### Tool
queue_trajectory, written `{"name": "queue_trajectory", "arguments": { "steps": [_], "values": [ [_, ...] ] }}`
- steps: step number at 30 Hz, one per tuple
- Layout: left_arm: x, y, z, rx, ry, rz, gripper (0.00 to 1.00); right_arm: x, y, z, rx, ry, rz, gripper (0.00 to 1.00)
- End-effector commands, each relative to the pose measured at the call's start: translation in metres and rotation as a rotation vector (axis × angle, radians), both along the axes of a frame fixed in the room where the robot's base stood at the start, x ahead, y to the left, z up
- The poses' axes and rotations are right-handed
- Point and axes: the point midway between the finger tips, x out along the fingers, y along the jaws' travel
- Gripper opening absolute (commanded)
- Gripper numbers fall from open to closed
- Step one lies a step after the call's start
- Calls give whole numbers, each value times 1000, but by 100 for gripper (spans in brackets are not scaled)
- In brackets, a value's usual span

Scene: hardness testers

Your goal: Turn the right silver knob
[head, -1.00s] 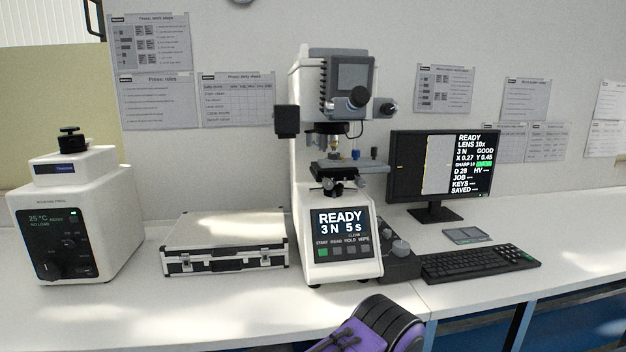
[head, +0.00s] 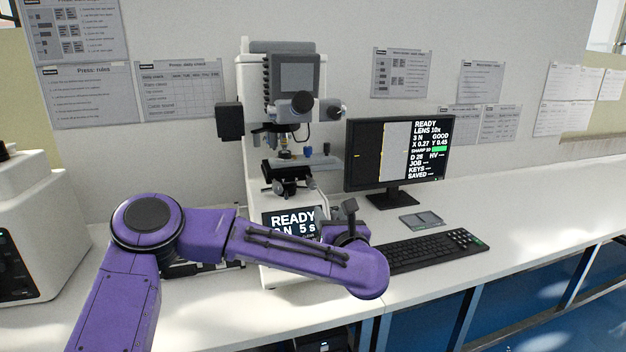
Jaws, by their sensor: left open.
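The white hardness tester (head: 255,170) stands at the middle of the bench, its screen (head: 292,220) reading READY and partly covered by my arm. Dark stage knobs (head: 285,188) show below its stage. My purple left arm crosses in front from the left. My left gripper (head: 336,212) is at the tester's lower right side, fingers up and apart, with nothing seen held. The black control box with silver knobs, beside the tester earlier, is now hidden behind my gripper and wrist, so I cannot tell whether they touch. My right gripper is not in view.
A monitor (head: 398,155) stands right of the tester, with a black keyboard (head: 430,250) and a small grey pad (head: 421,220) in front. A white machine (head: 40,220) is at the left. A case is mostly hidden behind my arm. The bench at right is clear.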

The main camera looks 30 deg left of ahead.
Motion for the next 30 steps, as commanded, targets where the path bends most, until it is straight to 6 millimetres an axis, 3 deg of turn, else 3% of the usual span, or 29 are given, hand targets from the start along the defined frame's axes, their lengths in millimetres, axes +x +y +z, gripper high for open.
{"name": "queue_trajectory", "arguments": {
  "steps": [1, 4, 18, 29, 30],
  "values": [
    [-1, 9, 17, -55, -61, 34, 52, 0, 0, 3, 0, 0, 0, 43],
    [1, 20, 30, -106, -113, 62, 52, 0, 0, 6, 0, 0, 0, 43],
    [60, 86, 29, -101, -109, 58, 52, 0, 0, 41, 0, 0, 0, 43],
    [67, 93, 27, -100, -108, 55, 52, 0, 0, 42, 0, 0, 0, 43],
    [66, 93, 27, -100, -108, 55, 42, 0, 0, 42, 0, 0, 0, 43]
  ]
}}
